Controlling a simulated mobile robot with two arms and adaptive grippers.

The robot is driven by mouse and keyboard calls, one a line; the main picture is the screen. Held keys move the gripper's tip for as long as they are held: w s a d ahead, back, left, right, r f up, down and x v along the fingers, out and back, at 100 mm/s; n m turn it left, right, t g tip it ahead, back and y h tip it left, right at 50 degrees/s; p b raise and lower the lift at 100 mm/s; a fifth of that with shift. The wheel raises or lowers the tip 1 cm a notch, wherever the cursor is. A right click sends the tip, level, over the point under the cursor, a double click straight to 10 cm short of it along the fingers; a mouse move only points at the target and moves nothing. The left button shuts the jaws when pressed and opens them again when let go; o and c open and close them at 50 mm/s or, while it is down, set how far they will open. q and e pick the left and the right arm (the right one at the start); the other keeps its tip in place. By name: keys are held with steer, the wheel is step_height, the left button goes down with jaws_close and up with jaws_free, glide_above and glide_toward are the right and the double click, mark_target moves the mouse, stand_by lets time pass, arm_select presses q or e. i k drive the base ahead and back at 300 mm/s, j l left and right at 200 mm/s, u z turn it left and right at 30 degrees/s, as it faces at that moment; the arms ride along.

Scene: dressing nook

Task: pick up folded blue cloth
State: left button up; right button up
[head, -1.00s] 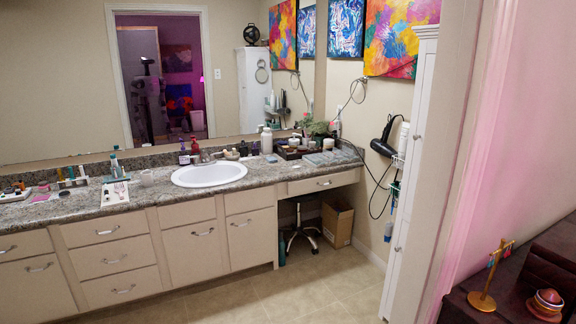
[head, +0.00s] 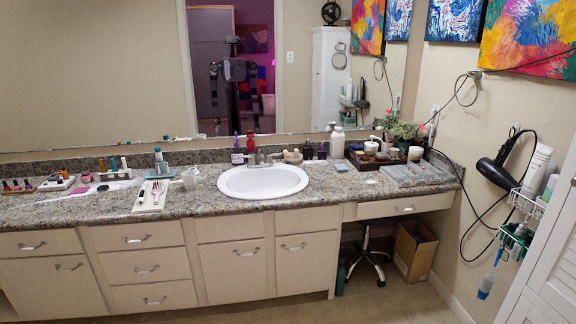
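A small flat blue piece (head: 340,167) lies on the counter right of the sink; it may be the folded blue cloth, but it is too small to tell. A larger flat grey-blue thing (head: 415,174) lies at the counter's right end; I cannot tell whether it is cloth or a tray. Neither of my grippers is in view.
The granite counter (head: 330,190) holds a white sink (head: 262,181), a dark tray of jars (head: 378,158), bottles and a plant (head: 404,131). A cardboard box (head: 414,250) and a stool base (head: 368,262) stand below. A hair dryer (head: 495,171) hangs at right.

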mark_target(340, 167)
steer(key=i+j, duration=0.1)
steer(key=i, duration=0.4)
steer(key=i+z, duration=0.1)
steer(key=i, duration=0.35)
steer(key=i+j, duration=0.15)
steer(key=i, duration=0.35)
steer(key=i+l+z, duration=0.2)
steer(key=i+z, duration=0.65)
steer(key=i, duration=0.15)
